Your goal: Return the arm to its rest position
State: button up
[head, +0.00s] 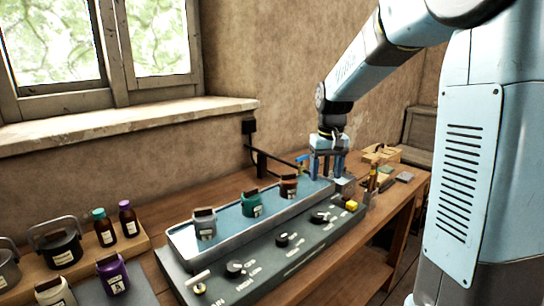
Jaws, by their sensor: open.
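My arm reaches in from the upper right, and my gripper (328,172) points down over the right end of the long metal tray (178,240). Its blue fingers are apart, and I see no thing held between them. Three small labelled pots stand in a row in the tray: a grey one (205,226), a green one (252,206) and a brown one (288,187). The brown pot is the nearest to my gripper, to its left and apart from it. The fingertips partly merge with the metal parts behind, so their exact height is unclear.
A dark control panel (262,265) with several knobs runs along the tray's front. Bottles and lidded pots, including a purple pot (112,273), stand at the left. Tools and a small wooden box (381,153) lie right of my gripper. The wall and window sill (130,122) are behind.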

jog(key=s+r+t, duration=0.2)
jog(key=s+r, duration=0.1)
jog(key=s, duration=1)
jog(key=s+d+r+m+t, duration=0.1)
jog(key=s+r+t, duration=0.2)
jog(key=s, duration=1)
jog(key=shift+d+r, duration=0.2)
jog(key=shift+r, duration=0.4)
jog(key=shift+w, duration=0.1)
